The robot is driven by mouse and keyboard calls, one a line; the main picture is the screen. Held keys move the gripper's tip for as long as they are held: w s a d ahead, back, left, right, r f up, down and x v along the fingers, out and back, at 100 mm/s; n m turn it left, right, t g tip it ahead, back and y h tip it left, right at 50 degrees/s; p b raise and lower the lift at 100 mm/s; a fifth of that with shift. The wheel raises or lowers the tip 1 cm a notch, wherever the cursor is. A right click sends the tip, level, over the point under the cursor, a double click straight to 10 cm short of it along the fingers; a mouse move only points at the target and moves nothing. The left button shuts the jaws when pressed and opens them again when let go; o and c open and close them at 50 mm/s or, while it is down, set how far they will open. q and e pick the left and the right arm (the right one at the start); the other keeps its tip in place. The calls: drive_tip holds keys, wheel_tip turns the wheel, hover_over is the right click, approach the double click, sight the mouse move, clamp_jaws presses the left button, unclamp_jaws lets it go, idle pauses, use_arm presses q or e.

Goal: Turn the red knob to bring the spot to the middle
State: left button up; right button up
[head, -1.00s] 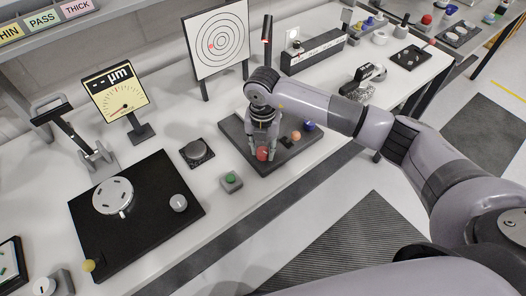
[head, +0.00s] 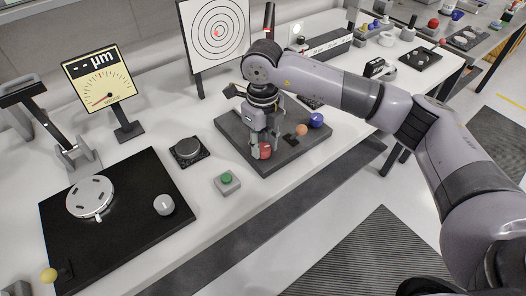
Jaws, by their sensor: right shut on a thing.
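The red knob (head: 265,151) stands at the front of a dark grey fixture plate (head: 283,155). My right gripper (head: 263,148) points down over it and is shut on it, with fingers at its sides. Part of the knob is hidden by the fingers. Behind, a white target board (head: 198,58) carries black rings. A small red spot (head: 216,33) shows close to the middle of the rings, seemingly slightly left and below it. My left gripper is not in view.
An orange knob (head: 301,130) and a blue knob (head: 316,120) stand right of the red one. A green button box (head: 227,183) and a dark round dial (head: 187,150) are to the left. A gauge (head: 103,82) stands farther left.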

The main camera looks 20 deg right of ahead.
sight(262, 147)
drive_tip(key=n+b, duration=0.3)
drive_tip(key=shift+f, duration=0.15)
drive_tip(key=shift+a+n+b, duration=0.1)
drive_tip(key=shift+n+b, duration=0.65)
drive_tip(key=shift+n, duration=0.35)
drive_tip(key=shift+r, duration=0.2)
drive_tip(key=o, duration=1.2)
drive_tip(key=shift+c, duration=0.2)
drive_tip(key=shift+r, duration=0.1)
wheel_tip(262, 147, up, 12)
